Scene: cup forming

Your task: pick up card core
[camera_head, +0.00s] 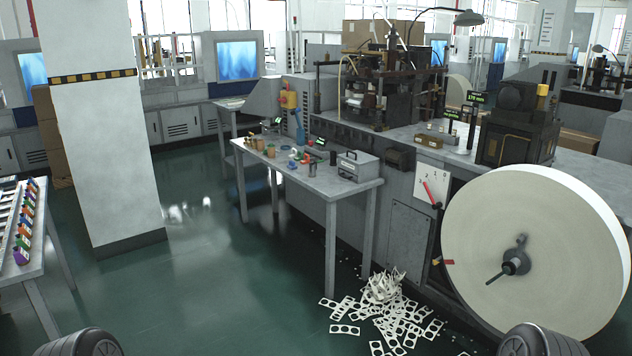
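A large roll of off-white card (540,235) stands on edge at the right, its flat face toward me. At its middle is a dark hub (515,262) with a rod sticking out. I cannot make out a separate card core in this view. Dark rounded parts of my own arms show at the bottom left and bottom right edges. Neither gripper is in view.
A grey table (330,182) with small cups, tools and a grey box (357,166) stands mid-view before the machine (395,95). Punched card scraps (400,320) litter the floor beside the roll. A white pillar (100,150) stands left; green floor between is clear.

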